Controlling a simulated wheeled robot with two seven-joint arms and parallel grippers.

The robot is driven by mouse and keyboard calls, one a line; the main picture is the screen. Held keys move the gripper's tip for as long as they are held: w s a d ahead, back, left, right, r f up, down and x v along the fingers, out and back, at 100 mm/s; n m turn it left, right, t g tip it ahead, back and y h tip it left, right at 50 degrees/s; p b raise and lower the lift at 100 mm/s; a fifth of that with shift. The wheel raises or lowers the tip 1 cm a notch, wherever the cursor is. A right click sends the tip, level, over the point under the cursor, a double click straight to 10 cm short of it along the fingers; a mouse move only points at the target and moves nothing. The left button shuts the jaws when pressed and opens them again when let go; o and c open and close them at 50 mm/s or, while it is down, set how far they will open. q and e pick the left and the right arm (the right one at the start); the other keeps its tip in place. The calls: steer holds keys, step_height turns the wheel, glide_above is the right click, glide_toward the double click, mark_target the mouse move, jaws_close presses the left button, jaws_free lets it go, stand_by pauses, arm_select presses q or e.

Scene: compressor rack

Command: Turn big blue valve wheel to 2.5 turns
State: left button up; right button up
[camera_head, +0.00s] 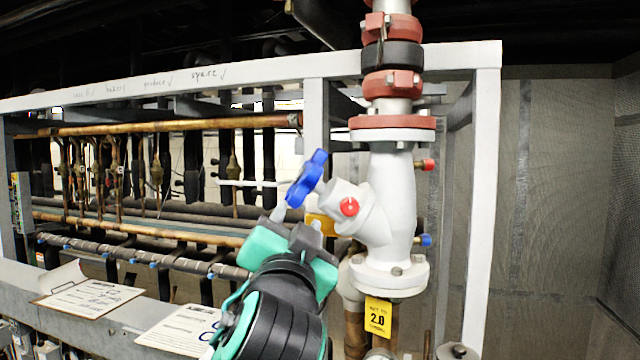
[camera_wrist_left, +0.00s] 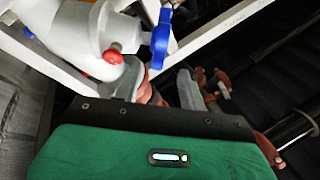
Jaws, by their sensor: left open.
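The big blue valve wheel (camera_head: 308,178) sits on the angled stem of a white valve body (camera_head: 391,205), seen nearly edge-on. In the left wrist view the wheel (camera_wrist_left: 162,38) shows near the top, beyond the fingers. My left gripper (camera_head: 299,219), with a green and black body, is open just below the wheel. One fingertip shows close to the wheel's lower end; I cannot tell whether they touch. Nothing shows held between the fingers. My right gripper is not in view.
A red cap (camera_head: 349,207) is on the valve body. A white frame post (camera_head: 484,200) stands right of the valve. Copper and black pipes (camera_head: 170,126) run behind on the left. Paper sheets (camera_head: 90,298) lie on the lower beam.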

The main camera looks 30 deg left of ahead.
mark_target(303, 186)
arm_select(q)
steer(key=p+x, duration=1)
steer(key=x, duration=0.2)
steer(key=shift+w+a+r, duration=0.1)
steer(key=shift+a+r, duration=0.05)
steer(key=shift+a, duration=0.05)
steer(key=shift+w+a+p, duration=0.3)
steer(key=shift+w, duration=0.25)
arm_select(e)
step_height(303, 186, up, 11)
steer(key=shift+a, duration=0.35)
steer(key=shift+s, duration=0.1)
arm_select(q)
jaws_close()
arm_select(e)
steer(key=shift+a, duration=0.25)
